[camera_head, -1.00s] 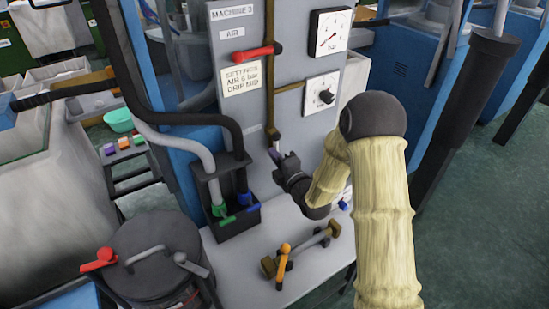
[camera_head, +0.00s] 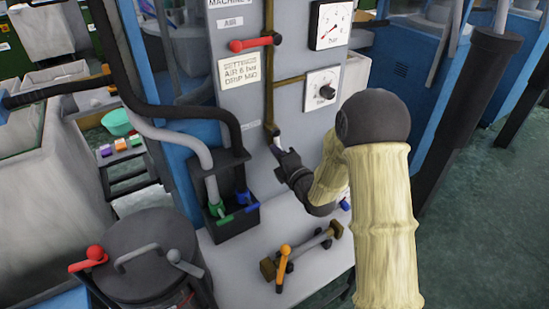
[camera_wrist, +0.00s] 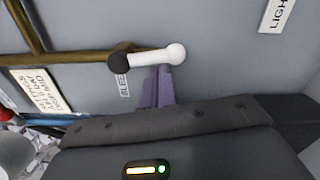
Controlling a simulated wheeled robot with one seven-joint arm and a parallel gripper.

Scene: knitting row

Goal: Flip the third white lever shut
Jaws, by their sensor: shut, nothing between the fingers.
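A white lever (camera_wrist: 155,57) with a round white knob sticks out to the right from a black pivot at the end of a brass pipe, in the wrist view. It lies nearly level, tilted slightly up. My gripper's purple fingers (camera_wrist: 157,88) are shut, with nothing between them. Their tips are just below the lever in the picture; I cannot tell whether they touch it. In the head view the lever (camera_head: 278,143) is a small pale piece at the pipe's lower end, and my gripper (camera_head: 281,155) is beside it, partly hiding it.
A red lever (camera_head: 255,43) is higher on the grey panel, near two gauges. A black box with hoses (camera_head: 237,222) stands left of my gripper. A lidded drum (camera_head: 150,268) is at lower left.

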